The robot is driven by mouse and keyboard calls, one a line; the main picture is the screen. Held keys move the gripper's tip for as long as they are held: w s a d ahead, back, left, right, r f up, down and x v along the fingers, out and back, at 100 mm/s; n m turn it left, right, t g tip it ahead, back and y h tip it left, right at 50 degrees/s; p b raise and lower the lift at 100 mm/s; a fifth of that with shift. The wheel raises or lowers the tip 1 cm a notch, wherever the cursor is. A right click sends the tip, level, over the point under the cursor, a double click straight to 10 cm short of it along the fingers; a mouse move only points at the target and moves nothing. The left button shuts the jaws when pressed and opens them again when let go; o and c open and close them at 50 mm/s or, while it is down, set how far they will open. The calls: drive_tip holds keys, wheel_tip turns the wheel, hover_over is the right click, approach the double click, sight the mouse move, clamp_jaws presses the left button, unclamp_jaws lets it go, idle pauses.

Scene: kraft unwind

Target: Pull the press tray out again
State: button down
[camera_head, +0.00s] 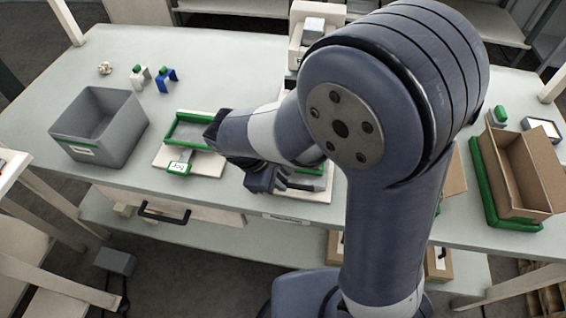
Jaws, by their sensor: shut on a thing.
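My gripper (277,181) is low over the front middle of the table, at the near edge of a pale base plate (318,196). A green-edged part (311,171), which looks like the press tray, shows just behind and right of the gripper. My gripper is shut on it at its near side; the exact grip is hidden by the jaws. My arm covers most of this tray and whatever stands behind it, so I cannot tell how far out it sits. A second green-rimmed tray (181,148) with a labelled green front tab (180,168) lies to the left on its own pale board.
A grey bin (112,112) stands at the left. White and blue clips (166,80) lie behind it. A cardboard box (522,172) sits in a green frame at the right. A white machine (317,22) stands at the back. The table's front edge is close to my gripper.

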drive_tip(key=shift+s+a, duration=0.1)
drive_tip(key=shift+s, duration=0.45)
drive_tip(key=c, duration=1.5)
unclamp_jaws()
drive_tip(key=shift+o, duration=0.2)
drive_tip(key=shift+r, duration=0.1)
drive_tip(key=v, duration=1)
drive_tip(key=shift+a+r, duration=0.2)
drive_tip(key=shift+r, duration=0.1)
